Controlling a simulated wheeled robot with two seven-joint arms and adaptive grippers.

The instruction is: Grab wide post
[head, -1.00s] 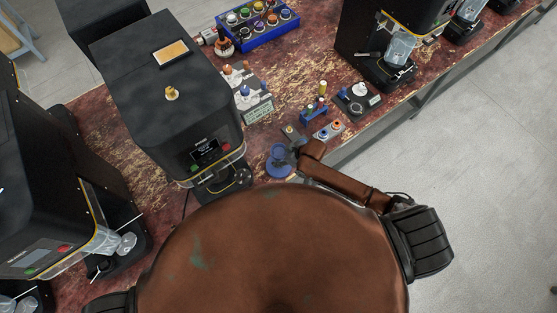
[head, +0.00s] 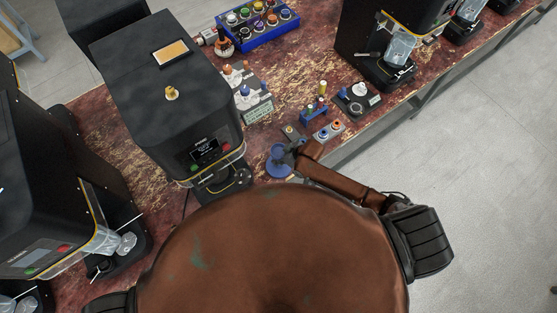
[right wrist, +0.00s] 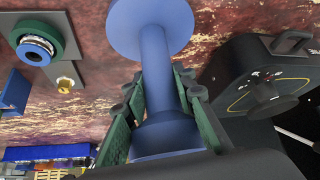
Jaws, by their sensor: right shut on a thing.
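The wide post is a blue spool-like piece with a round disc end and a thick shaft; the head view shows it (head: 278,161) on or just above the table, in front of the black machine. In the right wrist view its shaft (right wrist: 157,70) runs down between the green-padded fingers of my right gripper (right wrist: 160,105), which is shut on its flared lower part. In the head view my right gripper (head: 296,150) is small and partly hidden by my arm. My left gripper is not in view.
The black machine (head: 170,100) stands close left of the post. A blue tray (head: 258,24) with several pots is farther back.

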